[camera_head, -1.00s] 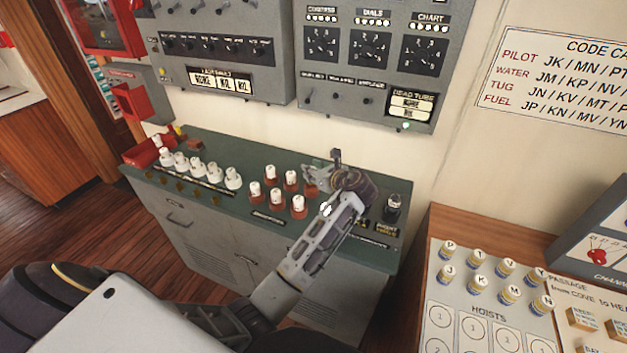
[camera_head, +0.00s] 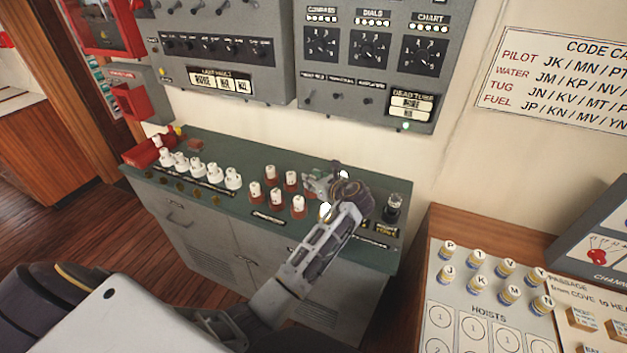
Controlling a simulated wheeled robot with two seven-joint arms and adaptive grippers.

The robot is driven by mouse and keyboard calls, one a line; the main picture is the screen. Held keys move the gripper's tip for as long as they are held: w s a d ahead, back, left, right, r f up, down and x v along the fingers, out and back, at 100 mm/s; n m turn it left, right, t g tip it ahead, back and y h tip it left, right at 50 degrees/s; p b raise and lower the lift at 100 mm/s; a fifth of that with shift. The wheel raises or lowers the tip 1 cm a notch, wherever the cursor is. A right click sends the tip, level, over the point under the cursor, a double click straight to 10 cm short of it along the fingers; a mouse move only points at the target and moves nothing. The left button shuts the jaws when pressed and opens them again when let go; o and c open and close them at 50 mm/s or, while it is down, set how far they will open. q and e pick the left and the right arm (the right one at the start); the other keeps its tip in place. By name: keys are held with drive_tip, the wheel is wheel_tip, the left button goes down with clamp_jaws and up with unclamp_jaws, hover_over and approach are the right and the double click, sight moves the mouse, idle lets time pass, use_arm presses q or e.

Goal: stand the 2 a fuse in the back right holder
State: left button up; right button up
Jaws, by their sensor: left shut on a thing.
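My left gripper (camera_head: 322,184) is over the right part of the green-topped cabinet (camera_head: 225,146), low among the fuse holders. It is shut on a fuse that it mostly hides; its marking cannot be read. A white top (camera_head: 343,174) shows just behind the gripper, and another white piece (camera_head: 325,209) shows beside the forearm; I cannot tell which belongs to the held fuse. Several white-topped fuses in red-brown holders (camera_head: 274,196) stand left of the gripper. The back right holder is hidden or cannot be made out. My right gripper is not in view.
A row of white fuses (camera_head: 198,169) stands on the cabinet's left part, near a red box (camera_head: 142,152). A dark, clear-topped fitting (camera_head: 393,207) stands right of my gripper. Grey wall panels (camera_head: 370,60) rise behind. A wooden desk with lettered pegs (camera_head: 476,285) is at right.

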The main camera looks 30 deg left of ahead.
use_arm(q)
drive_tip(key=shift+f, duration=0.25)
drive_tip(key=o, duration=1)
drive_tip(key=shift+r, duration=0.1)
drive_tip(key=shift+r, duration=0.15)
drive_tip(key=v, duration=1.2)
drive_tip(key=shift+s, duration=0.1)
idle(0.4)
